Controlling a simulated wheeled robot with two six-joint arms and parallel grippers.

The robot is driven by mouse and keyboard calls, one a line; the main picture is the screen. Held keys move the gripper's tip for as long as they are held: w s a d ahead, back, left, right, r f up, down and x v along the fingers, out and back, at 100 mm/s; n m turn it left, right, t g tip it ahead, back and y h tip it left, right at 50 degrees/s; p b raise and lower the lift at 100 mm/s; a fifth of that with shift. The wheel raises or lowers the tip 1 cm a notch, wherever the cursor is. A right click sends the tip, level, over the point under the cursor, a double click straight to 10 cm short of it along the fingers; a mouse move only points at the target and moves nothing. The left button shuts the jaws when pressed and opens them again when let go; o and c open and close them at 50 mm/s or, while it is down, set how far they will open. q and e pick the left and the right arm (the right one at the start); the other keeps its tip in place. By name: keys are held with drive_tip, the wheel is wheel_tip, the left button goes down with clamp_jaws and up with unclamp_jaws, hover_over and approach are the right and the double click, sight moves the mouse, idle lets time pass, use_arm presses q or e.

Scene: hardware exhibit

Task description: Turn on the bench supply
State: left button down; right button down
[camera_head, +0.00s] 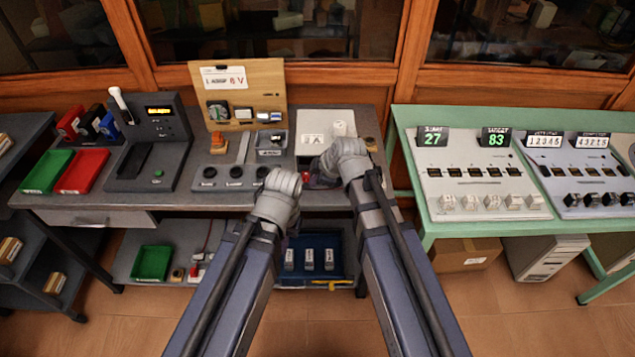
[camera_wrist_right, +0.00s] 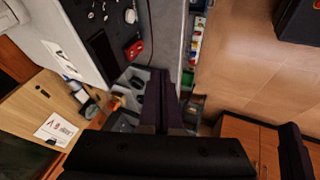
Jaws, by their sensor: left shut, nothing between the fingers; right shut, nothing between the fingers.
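A pale box (camera_head: 325,121), which appears to be the bench supply, stands at the right end of the grey workbench. In the right wrist view its pale top carries a label (camera_wrist_right: 62,52), and its dark front panel (camera_wrist_right: 101,50) has small knobs and a red switch or button (camera_wrist_right: 134,48). Whether it is on cannot be told. My right gripper (camera_wrist_right: 160,76) is shut and empty, apart from the red part, in front of the panel. In the head view my right wrist (camera_head: 345,158) hides most of that front. My left gripper (camera_head: 281,183) is shut at the bench's front edge, its fingers mostly hidden.
A dark unit (camera_head: 152,150) with a lit yellow display is further left. A green table (camera_head: 430,232) with counters stands right, across a gap.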

sight(304, 181)
drive_tip(key=b+x, duration=0.4)
drive_tip(key=x, duration=0.2)
drive_tip(key=shift+f+b, duration=0.4)
drive_tip(key=w, duration=0.2)
drive_tip(key=shift+w+f+b, duration=0.25)
drive_tip(key=shift+w+b, duration=0.05)
drive_tip(key=shift+w, duration=0.1)
drive_tip(key=shift+w+d+f, duration=0.1)
drive_tip(key=shift+w+f, duration=0.05)
drive_tip(key=shift+w, duration=0.35)
drive_tip(key=shift+f+b, duration=0.35)
drive_tip(key=shift+b, duration=0.35)
drive_tip(key=shift+w+r+t, duration=0.15)
drive_tip(key=shift+r+t, duration=0.1)
drive_tip(key=shift+t, duration=0.05)
